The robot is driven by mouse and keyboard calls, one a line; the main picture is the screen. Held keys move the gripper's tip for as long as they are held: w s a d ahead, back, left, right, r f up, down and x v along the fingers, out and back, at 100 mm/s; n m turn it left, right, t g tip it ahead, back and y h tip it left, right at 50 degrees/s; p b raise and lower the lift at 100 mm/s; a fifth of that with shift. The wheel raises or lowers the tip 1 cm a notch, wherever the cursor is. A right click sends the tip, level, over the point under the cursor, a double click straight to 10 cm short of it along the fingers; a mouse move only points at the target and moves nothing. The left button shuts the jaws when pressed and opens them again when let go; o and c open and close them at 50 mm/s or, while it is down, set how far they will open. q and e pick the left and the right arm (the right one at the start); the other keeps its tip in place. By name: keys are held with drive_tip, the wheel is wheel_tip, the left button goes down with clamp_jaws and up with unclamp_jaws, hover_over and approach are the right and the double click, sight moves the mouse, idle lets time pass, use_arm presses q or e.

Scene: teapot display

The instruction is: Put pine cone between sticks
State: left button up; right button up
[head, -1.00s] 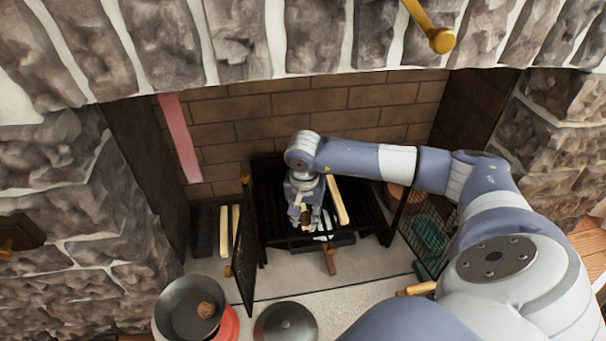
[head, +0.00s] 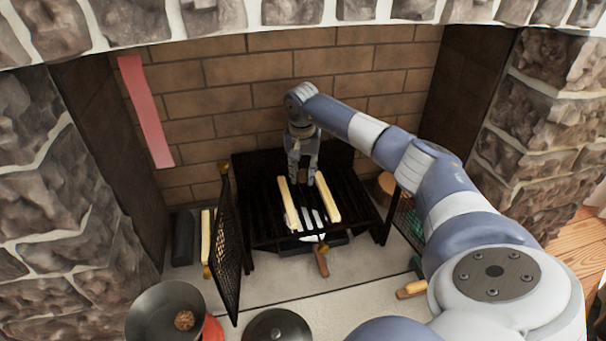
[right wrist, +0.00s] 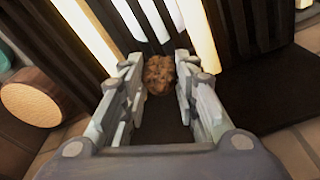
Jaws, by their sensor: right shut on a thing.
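Two pale sticks lie on the black grate (head: 262,222): a left stick (head: 288,203) and a right stick (head: 327,198), with a gap between them. My right gripper (head: 303,178) points down at the back of the grate, near the sticks' far ends. It is shut on a brown pine cone, which shows between its fingertips in the right wrist view (right wrist: 159,75). There the sticks show beyond the fingers, one to the left (right wrist: 86,28) and one to the right (right wrist: 197,35). Whether the cone touches the grate I cannot tell. My left gripper is not in view.
A second pine cone (head: 184,320) sits in a dark pan (head: 150,308) at the lower left. A mesh door (head: 229,250) stands open left of the grate. A dark lid (head: 278,328) lies in front. Brick walls close the back.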

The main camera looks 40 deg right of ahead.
sight(303, 175)
drive_tip(key=shift+f+b, duration=1.7)
drive_tip(key=shift+f, duration=0.15)
drive_tip(key=shift+r, duration=0.1)
drive_tip(key=o, duration=0.4)
